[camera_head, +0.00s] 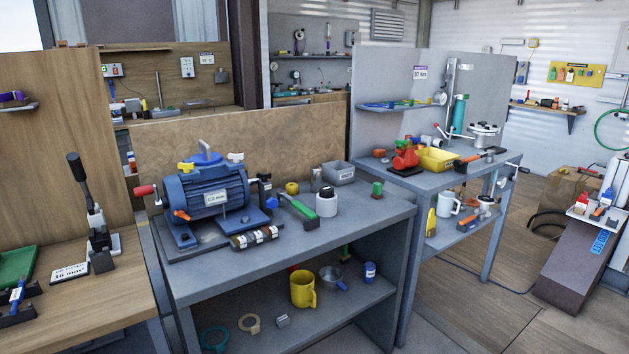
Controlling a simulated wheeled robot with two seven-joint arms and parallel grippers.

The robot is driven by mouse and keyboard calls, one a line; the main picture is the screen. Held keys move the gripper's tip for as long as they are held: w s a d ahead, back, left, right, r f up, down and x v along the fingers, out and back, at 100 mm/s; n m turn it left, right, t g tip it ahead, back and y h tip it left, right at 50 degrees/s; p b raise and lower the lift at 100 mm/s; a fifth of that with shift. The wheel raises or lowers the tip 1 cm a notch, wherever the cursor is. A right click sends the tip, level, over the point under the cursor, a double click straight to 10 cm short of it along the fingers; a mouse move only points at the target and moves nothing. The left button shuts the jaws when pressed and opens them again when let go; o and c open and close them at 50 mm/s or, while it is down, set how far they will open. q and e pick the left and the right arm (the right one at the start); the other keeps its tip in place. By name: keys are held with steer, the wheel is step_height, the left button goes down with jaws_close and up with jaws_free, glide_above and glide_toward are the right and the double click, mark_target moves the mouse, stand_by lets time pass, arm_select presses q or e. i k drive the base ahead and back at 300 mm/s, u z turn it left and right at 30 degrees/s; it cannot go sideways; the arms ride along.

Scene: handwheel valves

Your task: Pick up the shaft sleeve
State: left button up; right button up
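I cannot tell for sure which part is the shaft sleeve. A dark cylinder with pale labels (254,238) lies on its side at the front of the middle bench, just before the blue motor (208,193). A small grey metal cylinder (316,180) stands near the back of that bench. A small light grey part (283,321) lies on the lower shelf beside a tan ring (249,324) and a teal ring (215,338). Neither of my grippers is in view.
The middle bench (350,222) also bears a green-handled tool (298,208), a white-and-black jar (327,202) and a grey bin (338,173). Its right front is fairly clear. A yellow mug (303,288) stands on the shelf below. A lever press (98,225) stands at left.

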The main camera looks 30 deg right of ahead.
mark_target(316, 171)
steer(key=z, duration=2.25)
steer(key=i, duration=2.8)
steer(key=u, duration=3.6)
